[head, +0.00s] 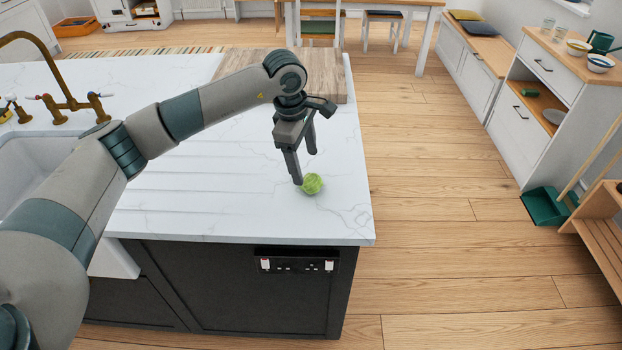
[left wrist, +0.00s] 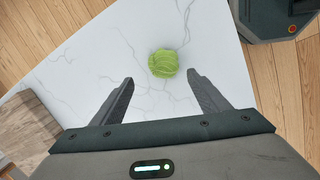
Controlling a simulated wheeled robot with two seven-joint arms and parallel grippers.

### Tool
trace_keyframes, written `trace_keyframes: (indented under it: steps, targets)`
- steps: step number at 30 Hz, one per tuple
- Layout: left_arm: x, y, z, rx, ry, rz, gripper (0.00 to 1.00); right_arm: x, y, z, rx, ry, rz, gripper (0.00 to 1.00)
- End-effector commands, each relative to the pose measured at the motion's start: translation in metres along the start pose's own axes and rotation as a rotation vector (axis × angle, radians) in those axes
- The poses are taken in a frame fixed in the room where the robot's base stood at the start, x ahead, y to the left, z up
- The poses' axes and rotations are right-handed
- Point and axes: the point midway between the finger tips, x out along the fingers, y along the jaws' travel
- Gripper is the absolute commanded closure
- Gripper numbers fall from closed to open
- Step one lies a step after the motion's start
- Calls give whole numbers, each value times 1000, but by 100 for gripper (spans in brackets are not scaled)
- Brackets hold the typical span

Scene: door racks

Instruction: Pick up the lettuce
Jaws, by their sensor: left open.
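The lettuce (head: 312,184) is a small round green head on the white marble worktop (head: 230,205), near its front right corner. My left gripper (head: 305,168) points down just above and behind it, with its fingers apart and nothing between them. In the left wrist view the lettuce (left wrist: 163,63) lies just beyond the fingertips, between their lines and slightly nearer the right finger. The open left gripper (left wrist: 158,80) also shows there. I cannot tell whether a finger touches the lettuce. My right gripper is not in view.
A wooden board (head: 228,62) lies at the back of the worktop, behind my left arm. A sink (head: 28,165) with a brass tap (head: 70,100) is at the left. The worktop around the lettuce is clear. Its right edge is close, with open floor beyond.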

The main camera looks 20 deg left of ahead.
Motion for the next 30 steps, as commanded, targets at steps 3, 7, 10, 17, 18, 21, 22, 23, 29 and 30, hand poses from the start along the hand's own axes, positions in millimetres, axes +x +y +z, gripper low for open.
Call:
trace_keyframes:
  steps: [3, 7, 10, 17, 18, 21, 22, 23, 29, 30]
  targets:
    - [3, 0, 0, 0, -1, 0, 31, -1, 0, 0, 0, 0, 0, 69]
    - [3, 0, 0, 0, 0, 0, 31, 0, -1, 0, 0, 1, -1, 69]
    - [3, 0, 0, 0, 0, 0, 31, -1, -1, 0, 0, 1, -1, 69]
    - [10, -2, 3, 0, 0, -2, 31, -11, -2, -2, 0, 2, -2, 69]
    - [13, -4, 4, 0, 0, -3, 31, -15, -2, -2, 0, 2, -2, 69]
    - [23, -6, 8, 1, 0, -3, 31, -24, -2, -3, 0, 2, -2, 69]
    - [26, -7, 9, 1, 0, -4, 31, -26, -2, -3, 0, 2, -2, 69]
    - [29, -8, 10, 1, 0, -4, 31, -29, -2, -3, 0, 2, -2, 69]
    - [50, -7, 10, 0, 0, 0, 31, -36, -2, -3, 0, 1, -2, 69]
    - [53, -7, 9, 0, 0, 0, 31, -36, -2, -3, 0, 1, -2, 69]
